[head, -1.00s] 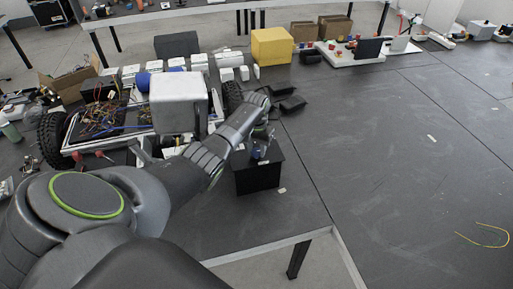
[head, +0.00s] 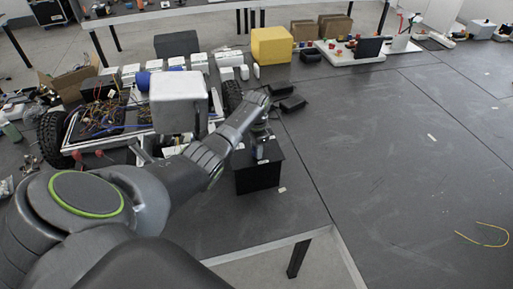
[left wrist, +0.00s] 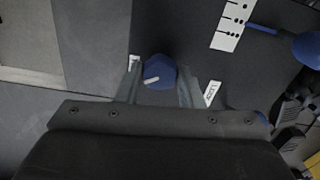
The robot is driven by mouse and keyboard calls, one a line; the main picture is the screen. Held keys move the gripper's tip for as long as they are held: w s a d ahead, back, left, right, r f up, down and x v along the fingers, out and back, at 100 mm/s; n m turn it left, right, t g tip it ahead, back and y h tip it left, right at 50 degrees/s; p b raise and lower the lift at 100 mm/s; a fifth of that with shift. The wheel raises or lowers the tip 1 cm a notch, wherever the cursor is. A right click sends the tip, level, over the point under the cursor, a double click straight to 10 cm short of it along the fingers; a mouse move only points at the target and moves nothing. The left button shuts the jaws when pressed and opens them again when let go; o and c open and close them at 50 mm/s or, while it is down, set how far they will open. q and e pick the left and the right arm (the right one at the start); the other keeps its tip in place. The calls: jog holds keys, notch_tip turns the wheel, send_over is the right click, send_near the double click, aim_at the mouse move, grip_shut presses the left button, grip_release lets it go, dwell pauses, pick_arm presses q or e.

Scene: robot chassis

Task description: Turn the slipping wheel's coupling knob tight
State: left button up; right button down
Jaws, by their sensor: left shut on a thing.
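A blue knob (left wrist: 160,72) with a white pointer mark sits between my left fingers in the left wrist view. My left gripper (left wrist: 159,82) is shut on it, one finger on each side. In the head view my left gripper (head: 262,142) points down at the top of a black box (head: 258,176) near the table's front edge; the knob is largely hidden there by the fingers. The chassis (head: 108,143) with dark wheels stands left of the box; one wheel (head: 232,97) shows just behind my forearm. My right gripper is not in view.
A white label with black dots (left wrist: 233,20) and a blue rounded part on a rod (left wrist: 306,49) lie beside the knob in the left wrist view. Small black blocks (head: 292,103) lie behind the box. The table to the right is mostly clear, with a yellow wire (head: 484,240).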

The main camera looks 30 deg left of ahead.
pick_arm(q)
jog(key=shift+w+r, duration=0.1)
dwell(0.4)
jog(key=o, duration=1)
jog(key=shift+c, duration=0.2)
notch_tip(320, 180, up, 17)
jog(key=shift+r, duration=0.15)
dwell(0.3)
